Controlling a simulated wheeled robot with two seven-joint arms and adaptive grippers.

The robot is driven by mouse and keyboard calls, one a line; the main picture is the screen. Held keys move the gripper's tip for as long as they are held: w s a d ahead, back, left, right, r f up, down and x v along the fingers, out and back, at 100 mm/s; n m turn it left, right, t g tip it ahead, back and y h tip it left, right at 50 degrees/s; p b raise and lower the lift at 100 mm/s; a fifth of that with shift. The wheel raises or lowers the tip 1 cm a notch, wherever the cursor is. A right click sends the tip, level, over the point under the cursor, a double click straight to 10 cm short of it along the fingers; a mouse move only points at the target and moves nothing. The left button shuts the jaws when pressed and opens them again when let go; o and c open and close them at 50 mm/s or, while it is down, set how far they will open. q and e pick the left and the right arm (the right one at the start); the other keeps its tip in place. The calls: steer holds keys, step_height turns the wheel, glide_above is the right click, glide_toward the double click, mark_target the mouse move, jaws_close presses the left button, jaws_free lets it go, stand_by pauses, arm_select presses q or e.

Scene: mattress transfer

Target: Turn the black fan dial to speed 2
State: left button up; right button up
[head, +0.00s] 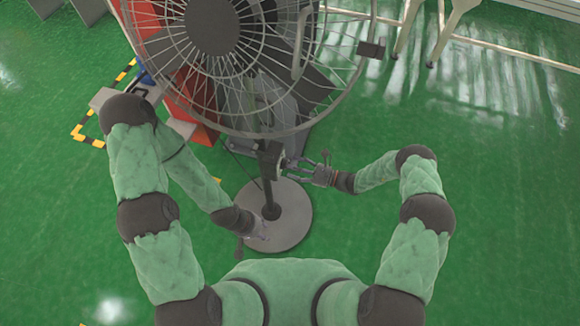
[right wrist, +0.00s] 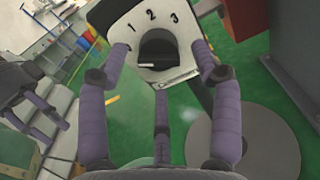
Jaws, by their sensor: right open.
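The black fan dial (right wrist: 158,48) sits on a white panel (right wrist: 137,21) marked 1, 2 and 3 in the right wrist view. A pale mark shows at the dial's lower left, away from the 2. The fan (head: 212,28) stands upright, its control box (head: 270,155) on the pole below the cage. My right gripper (head: 298,166) is at the right of the box, facing the panel. It is open, with fingers (right wrist: 160,60) spread to both sides of the dial and a third below; contact is unclear. My left gripper (head: 263,228) is low by the pole, over the base; its finger state is unclear.
The round grey fan base (head: 290,230) rests on the green floor. Red and grey items (head: 195,100) stand behind the fan at left, near yellow-black floor tape (head: 90,135). Pale legs (head: 445,35) stand at upper right. The floor at right is clear.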

steer(key=shift+x, duration=1.05)
steer(key=c, duration=1.1)
steer(key=shift+c, duration=0.2)
